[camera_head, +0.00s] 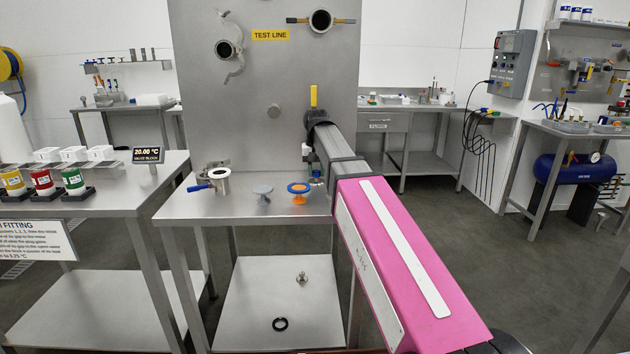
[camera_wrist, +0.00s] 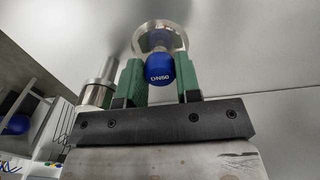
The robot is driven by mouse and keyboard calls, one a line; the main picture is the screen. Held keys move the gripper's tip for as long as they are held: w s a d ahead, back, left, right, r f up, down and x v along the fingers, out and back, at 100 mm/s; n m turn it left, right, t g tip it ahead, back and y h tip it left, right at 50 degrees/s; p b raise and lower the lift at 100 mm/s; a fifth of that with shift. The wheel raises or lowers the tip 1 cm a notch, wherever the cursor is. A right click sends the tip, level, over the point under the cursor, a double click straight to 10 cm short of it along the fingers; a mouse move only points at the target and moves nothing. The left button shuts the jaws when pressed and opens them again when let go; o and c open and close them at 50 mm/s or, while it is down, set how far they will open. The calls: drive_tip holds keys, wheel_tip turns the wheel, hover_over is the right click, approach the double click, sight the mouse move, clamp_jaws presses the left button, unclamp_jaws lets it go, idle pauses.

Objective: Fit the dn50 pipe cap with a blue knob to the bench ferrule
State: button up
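In the wrist view, my gripper (camera_wrist: 160,84) has its two green fingers on either side of a blue knob (camera_wrist: 159,69) marked DN50. The fingers appear closed on it. The knob belongs to a round shiny metal cap (camera_wrist: 158,38) beyond the fingertips. In the head view, my gripper (camera_head: 316,178) is low over the bench's right part, partly hidden by my arm. A short metal pipe end with a pale ring on top, likely the bench ferrule, stands at the bench's left (camera_head: 219,181). A blue-handled clamp (camera_head: 198,187) is at it.
The test line panel (camera_head: 270,75) rises behind. A metal cylinder (camera_wrist: 97,82) is close left of my fingers in the wrist view. A black ring (camera_head: 280,324) lies on the lower shelf.

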sight(317, 172)
drive_tip(key=shift+r, duration=0.15)
drive_tip(key=shift+r, duration=2.1)
drive_tip(key=shift+s+d, duration=0.1)
drive_tip(key=shift+s, duration=0.05)
